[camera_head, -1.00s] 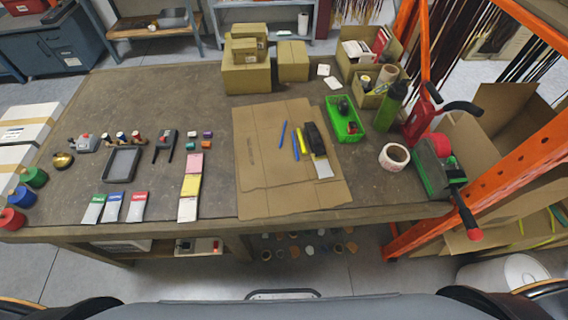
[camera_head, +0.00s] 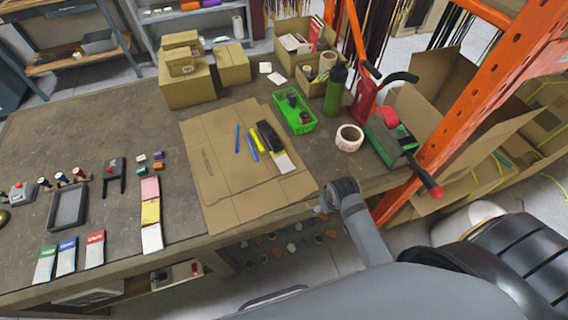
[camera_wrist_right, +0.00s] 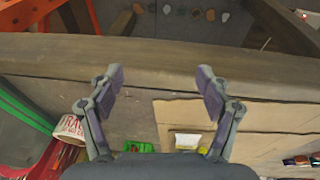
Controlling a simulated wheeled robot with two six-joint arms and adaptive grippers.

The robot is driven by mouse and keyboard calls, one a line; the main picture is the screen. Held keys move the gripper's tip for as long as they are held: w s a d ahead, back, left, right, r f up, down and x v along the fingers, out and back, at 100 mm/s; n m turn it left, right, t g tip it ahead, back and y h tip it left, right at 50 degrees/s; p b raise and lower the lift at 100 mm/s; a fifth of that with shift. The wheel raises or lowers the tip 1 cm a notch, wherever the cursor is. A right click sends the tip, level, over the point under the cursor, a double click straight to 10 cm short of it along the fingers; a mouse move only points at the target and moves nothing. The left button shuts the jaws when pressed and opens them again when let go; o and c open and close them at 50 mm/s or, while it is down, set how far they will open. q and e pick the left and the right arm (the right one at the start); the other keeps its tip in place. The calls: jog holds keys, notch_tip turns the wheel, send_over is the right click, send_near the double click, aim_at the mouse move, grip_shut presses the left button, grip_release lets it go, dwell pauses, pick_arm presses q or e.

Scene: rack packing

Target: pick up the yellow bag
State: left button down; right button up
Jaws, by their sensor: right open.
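A flat yellow piece (camera_head: 150,212) lies on the left part of the table between a pink piece (camera_head: 150,188) and a whitish piece (camera_head: 152,238), in one column. I cannot tell for sure whether it is the yellow bag. Three small pouches with green (camera_head: 45,264), blue (camera_head: 67,256) and red (camera_head: 95,250) tops lie to its left. My right arm (camera_head: 368,235) reaches up at the table's front edge, well to the right of the yellow piece. In the right wrist view my right gripper (camera_wrist_right: 160,76) is open and empty above the table edge. My left gripper is not in view.
A cardboard sheet (camera_head: 215,190) with pens and a black tool lies mid-table. A tape roll (camera_head: 349,138), green bin (camera_head: 301,122), boxes (camera_head: 186,85) and green bottle (camera_head: 335,90) stand behind. An orange rack post (camera_head: 455,110) rises at right.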

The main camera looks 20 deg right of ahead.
jog(key=shift+g+y, duration=0.3)
jog(key=shift+g, duration=0.2)
jog(key=w, duration=0.3)
jog(key=w+a+r, duration=0.1)
jog(key=w, duration=0.2)
jog(key=w+a+r, duration=0.1)
jog(key=w, duration=0.2)
jog(key=shift+w+a, duration=0.2)
jog(key=shift+w, duration=0.2)
notch_tip(320, 180, up, 8)
jog(key=r+n+g, duration=0.1)
jog(key=g, duration=0.1)
send_over(287, 166)
notch_tip(287, 166, down, 4)
jog(key=shift+w+f, duration=0.1)
jog(key=shift+f, duration=0.6)
notch_tip(287, 166, down, 4)
jog(key=shift+f+p, duration=0.1)
jog(key=shift+p, duration=0.45)
jog(key=shift+f, duration=0.5)
jog(key=c, duration=1.2)
